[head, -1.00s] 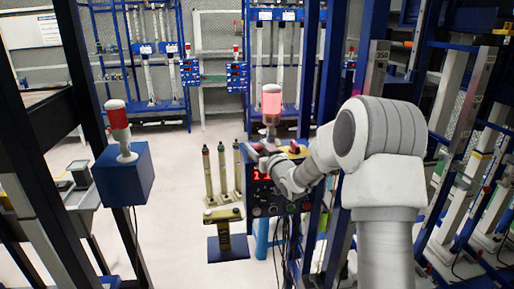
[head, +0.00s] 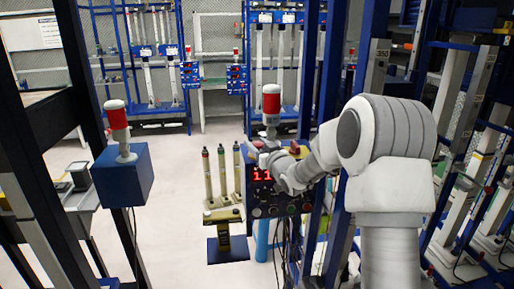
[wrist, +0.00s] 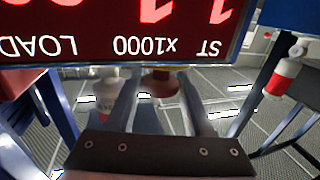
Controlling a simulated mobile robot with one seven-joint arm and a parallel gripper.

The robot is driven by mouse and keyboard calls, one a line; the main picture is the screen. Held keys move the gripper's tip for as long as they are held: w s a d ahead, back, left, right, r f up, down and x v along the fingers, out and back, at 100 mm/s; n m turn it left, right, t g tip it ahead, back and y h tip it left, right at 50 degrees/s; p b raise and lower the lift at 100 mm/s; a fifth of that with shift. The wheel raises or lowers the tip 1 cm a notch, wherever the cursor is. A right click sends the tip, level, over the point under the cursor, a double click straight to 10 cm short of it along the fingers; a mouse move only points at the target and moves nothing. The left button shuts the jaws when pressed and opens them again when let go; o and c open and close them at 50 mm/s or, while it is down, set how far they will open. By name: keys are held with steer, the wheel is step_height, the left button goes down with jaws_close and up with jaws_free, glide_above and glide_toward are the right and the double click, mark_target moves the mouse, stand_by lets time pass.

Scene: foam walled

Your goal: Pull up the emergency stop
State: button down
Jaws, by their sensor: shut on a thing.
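The emergency stop (wrist: 160,82) shows in the wrist view as a dull red, rounded knob at the edge of the control box, just past the display. The wrist picture is upside down relative to the box. My gripper (wrist: 158,88) has one finger on each side of the knob and is shut on it. In the head view my gripper (head: 257,152) is at the top left of the blue control box (head: 283,197), beside the beacon's base. The head view mostly hides the knob behind my gripper.
A red and white beacon (head: 271,103) stands on the control box close to my gripper. Red digits show on the box's display (wrist: 110,18). Cables hang below the box. A blue box with another beacon (head: 117,118) stands left. Blue posts (head: 331,70) stand close to my arm.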

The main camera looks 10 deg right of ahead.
steer(key=shift+c, duration=1.4)
jaws_free()
steer(key=shift+r, duration=0.2)
steer(key=shift+s, duration=0.1)
steer(key=b+v, duration=0.2)
steer(key=v, duration=1.5)
steer(key=shift+s+d, duration=0.1)
